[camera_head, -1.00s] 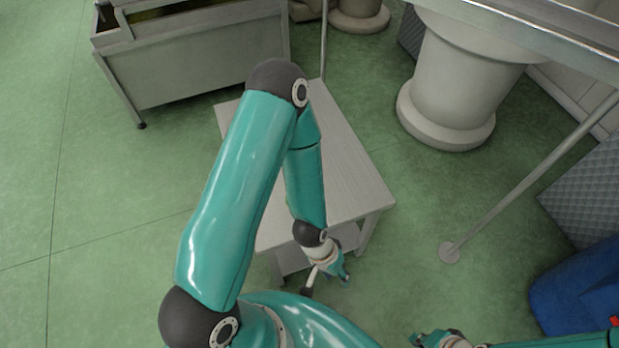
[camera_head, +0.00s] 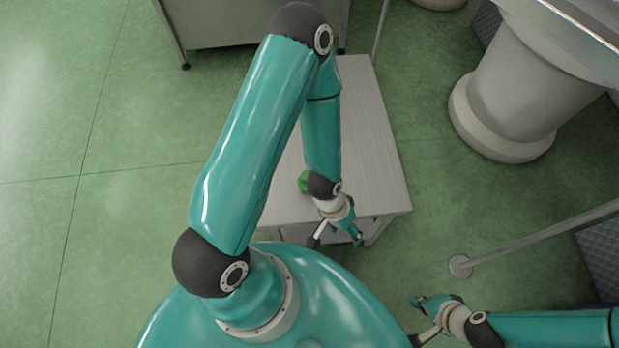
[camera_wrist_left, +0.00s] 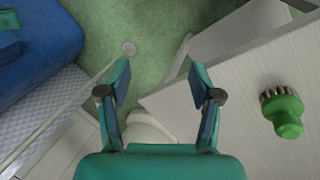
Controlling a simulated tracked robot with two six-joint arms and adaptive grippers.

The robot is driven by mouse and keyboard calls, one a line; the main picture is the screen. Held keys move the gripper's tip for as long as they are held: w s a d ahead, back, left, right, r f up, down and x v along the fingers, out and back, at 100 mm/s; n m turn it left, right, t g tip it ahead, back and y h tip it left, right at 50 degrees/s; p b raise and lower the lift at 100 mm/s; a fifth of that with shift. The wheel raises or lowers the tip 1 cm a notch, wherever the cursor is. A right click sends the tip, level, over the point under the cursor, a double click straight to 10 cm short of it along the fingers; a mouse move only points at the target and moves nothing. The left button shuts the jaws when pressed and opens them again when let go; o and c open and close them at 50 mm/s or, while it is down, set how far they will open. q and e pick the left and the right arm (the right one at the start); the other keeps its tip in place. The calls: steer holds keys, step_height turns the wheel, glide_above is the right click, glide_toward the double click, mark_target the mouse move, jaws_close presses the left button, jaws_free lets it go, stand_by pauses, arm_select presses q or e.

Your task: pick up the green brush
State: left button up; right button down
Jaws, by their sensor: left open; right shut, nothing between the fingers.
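The green brush (camera_wrist_left: 284,112) lies on the pale wooden table (camera_wrist_left: 235,95) at the right of the left wrist view, with dark bristles along its upper edge. In the head view only a bit of the green brush (camera_head: 304,181) shows, partly hidden behind my left wrist. My left gripper (camera_head: 340,240) is at the table's near edge, open and empty. In the left wrist view my left gripper (camera_wrist_left: 160,78) has its fingers apart, to the left of the brush and not touching it. My right gripper (camera_head: 416,318) is shut and empty at the lower right, away from the table.
A metal pole (camera_head: 540,236) on a round foot and a thick pale column (camera_head: 510,95) stand right of the table (camera_head: 385,160). A blue container (camera_wrist_left: 40,40) shows in the left wrist view. Green floor is free at the left.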

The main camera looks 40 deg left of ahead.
arm_select(q)
steer(key=w+a+r+m+y+b, duration=0.2)
steer(key=w+a+r+m+b, duration=0.15)
steer(key=a+m, duration=0.75)
steer(key=w+a+r+m+y+b, duration=0.2)
steer(key=w+a+r+m, duration=0.25)
steer(key=a+m, duration=0.6)
steer(key=shift+m+g, duration=0.3)
steer(key=shift+m, duration=0.55)
steer(key=f+b, duration=0.1)
steer(key=f, duration=0.2)
steer(key=f+b, duration=0.1)
steer(key=f, duration=0.3)
steer(key=d+f+b, duration=0.1)
steer(key=f, duration=0.2)
steer(key=shift+s+d+f, duration=0.1)
steer(key=shift+s+f, duration=0.2)
steer(key=shift+f, duration=0.05)
steer(key=f, duration=0.1)
steer(key=f+b, duration=0.1)
steer(key=f, duration=0.1)
steer(key=f+b, duration=0.1)
steer(key=f, duration=0.1)
steer(key=shift+s, duration=0.3)
jaws_close()
